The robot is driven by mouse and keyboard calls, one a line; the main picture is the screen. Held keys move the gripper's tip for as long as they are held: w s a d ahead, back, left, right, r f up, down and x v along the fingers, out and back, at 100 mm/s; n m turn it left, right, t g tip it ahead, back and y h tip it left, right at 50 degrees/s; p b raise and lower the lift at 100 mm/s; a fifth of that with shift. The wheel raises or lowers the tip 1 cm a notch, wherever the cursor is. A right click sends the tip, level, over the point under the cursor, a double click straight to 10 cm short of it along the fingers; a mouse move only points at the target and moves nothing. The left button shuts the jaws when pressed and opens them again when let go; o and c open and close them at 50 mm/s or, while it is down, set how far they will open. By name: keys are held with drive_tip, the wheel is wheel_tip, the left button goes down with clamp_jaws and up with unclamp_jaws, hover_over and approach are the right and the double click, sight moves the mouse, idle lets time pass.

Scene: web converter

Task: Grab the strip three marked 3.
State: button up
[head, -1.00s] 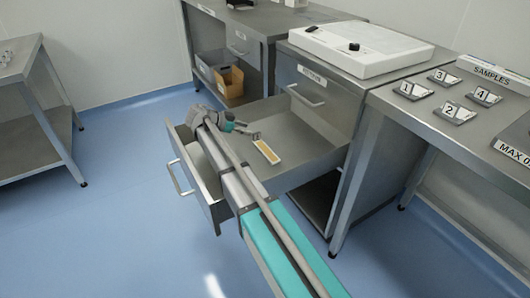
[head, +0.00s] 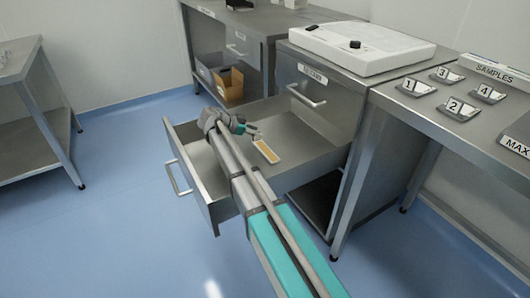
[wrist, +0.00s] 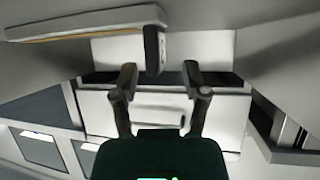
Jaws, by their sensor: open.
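A pale strip with a yellow-orange face (head: 266,151) lies in the open drawer (head: 300,172), with a small dark tab at its near-left end. Any number on the tab is too small to read. In the wrist view the strip (wrist: 70,29) runs across the upper left, and its dark upright tab (wrist: 153,50) stands just beyond and between my fingertips. My gripper (head: 249,130) is low inside the drawer beside the tab. In the wrist view my gripper (wrist: 160,74) is open, its fingers apart with nothing held.
Drawer walls surround my gripper. A cabinet with a white device (head: 360,48) stands behind. On the right bench are holders marked 1, 2, 3 (head: 446,75) and 4, and a SAMPLES box (head: 495,72). A cardboard box (head: 229,84) sits on a lower shelf.

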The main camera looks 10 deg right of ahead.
drive_tip(key=shift+d+f, duration=0.1)
drive_tip(key=shift+d, duration=0.1)
idle(0.4)
clamp_jaws()
